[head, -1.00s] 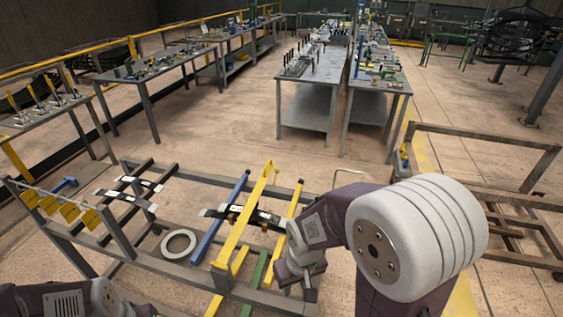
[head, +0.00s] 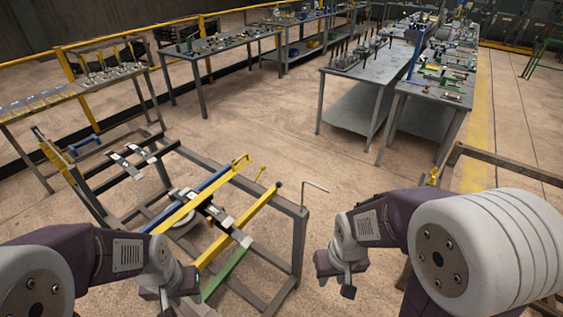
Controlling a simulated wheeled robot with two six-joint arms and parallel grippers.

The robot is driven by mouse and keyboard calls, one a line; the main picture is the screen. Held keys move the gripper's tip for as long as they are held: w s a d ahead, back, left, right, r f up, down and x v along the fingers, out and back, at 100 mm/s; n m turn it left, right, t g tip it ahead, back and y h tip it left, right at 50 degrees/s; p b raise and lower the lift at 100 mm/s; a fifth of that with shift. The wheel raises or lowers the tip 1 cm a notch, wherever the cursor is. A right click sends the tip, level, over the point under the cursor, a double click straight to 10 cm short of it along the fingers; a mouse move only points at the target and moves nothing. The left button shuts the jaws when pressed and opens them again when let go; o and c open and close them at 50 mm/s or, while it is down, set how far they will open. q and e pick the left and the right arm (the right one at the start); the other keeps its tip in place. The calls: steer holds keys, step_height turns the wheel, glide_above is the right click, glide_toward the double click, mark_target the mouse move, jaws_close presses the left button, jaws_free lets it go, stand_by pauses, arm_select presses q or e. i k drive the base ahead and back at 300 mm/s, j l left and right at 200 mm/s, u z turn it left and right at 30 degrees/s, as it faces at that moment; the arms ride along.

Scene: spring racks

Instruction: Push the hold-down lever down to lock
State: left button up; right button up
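The long yellow lever (head: 200,196) lies slanted across the spring rack (head: 299,245), its far end raised toward the back right. A second yellow bar (head: 240,226) runs beside it on the right, and a blue bar (head: 212,182) behind it on the left. Dark leaf-spring pieces with white ends (head: 217,214) lie under and between the bars. My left gripper (head: 170,300) is at the near side of the rack, partly hidden by its own wrist. My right gripper (head: 338,277) hangs right of the rack, apart from the lever, with nothing visible in it. Finger gaps are unclear in both.
A green bar (head: 226,270) is at the rack's near side. A thin bent rod (head: 315,186) rises at the rack's right corner. Open floor (head: 240,125) lies behind, before the grey tables (head: 350,105).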

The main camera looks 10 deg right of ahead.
mark_target(263, 167)
steer(key=i+l, duration=0.1)
steer(key=l, duration=0.4)
steer(key=i+l+u, duration=0.1)
steer(key=l, duration=0.35)
steer(key=i+l, duration=0.25)
steer(key=i+l+u, duration=0.1)
steer(key=l, duration=0.35)
steer(key=i+l+u, duration=0.1)
steer(key=i+l, duration=0.4)
steer(key=l, duration=0.25)
steer(key=i+l+u, duration=0.1)
steer(key=i+l, duration=0.15)
steer(key=i+l+u, duration=0.1)
steer(key=i+l, duration=0.2)
steer(key=i, duration=0.15)
steer(key=i+l+u, duration=0.1)
steer(key=i+l, duration=0.25)
steer(key=i, duration=0.1)
